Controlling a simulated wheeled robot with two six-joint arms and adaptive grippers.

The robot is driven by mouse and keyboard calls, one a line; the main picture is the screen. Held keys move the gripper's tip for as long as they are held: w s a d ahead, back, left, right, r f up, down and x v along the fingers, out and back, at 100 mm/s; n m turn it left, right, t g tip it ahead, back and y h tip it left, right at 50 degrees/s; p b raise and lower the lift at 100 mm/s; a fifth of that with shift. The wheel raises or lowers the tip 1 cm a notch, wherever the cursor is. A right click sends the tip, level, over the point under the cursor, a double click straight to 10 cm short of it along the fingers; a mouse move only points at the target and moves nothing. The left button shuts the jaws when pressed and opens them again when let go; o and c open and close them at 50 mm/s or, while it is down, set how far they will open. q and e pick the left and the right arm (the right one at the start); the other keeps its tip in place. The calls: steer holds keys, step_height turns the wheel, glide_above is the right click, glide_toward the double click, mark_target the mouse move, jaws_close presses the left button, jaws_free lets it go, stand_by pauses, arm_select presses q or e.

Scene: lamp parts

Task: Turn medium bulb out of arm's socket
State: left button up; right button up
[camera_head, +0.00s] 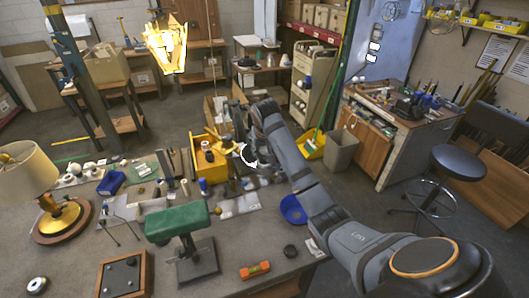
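My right arm reaches in from the lower right to the back middle of the workbench (110,262). My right gripper (238,138) is small and dark at its far end, beside the yellow toolbox (205,160). Its fingers blend with the clutter, so I cannot tell whether it is open or shut, or if it holds anything. My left gripper is not in view. I cannot make out the medium bulb or the arm's socket; both may be hidden or too small. Small white, bulb-like parts (72,171) lie at the left back of the bench.
A table lamp (24,170) with a cream shade stands at the left. A stool (459,162) stands at the right.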

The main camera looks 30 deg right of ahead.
steer(key=c, duration=0.4)
steer(key=shift+c, duration=0.3)
steer(key=n+y, duration=0.1)
steer(key=n, duration=0.3)
steer(key=shift+y, duration=0.3)
steer(key=n, duration=0.1)
steer(key=n+y, duration=0.1)
steer(key=n, duration=0.1)
steer(key=shift+a, duration=0.3)
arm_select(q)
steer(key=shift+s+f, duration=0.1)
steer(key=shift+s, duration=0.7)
arm_select(e)
steer(key=shift+n+y, duration=0.5)
steer(key=shift+n, duration=0.6)
steer(key=n+y, duration=0.1)
steer(key=n, duration=0.2)
steer(key=shift+a, duration=0.2)
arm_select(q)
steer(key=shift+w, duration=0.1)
arm_select(e)
steer(key=shift+s+a+n+g+y, duration=0.15)
steer(key=shift+n+g+y, duration=0.15)
steer(key=shift+n, duration=0.5)
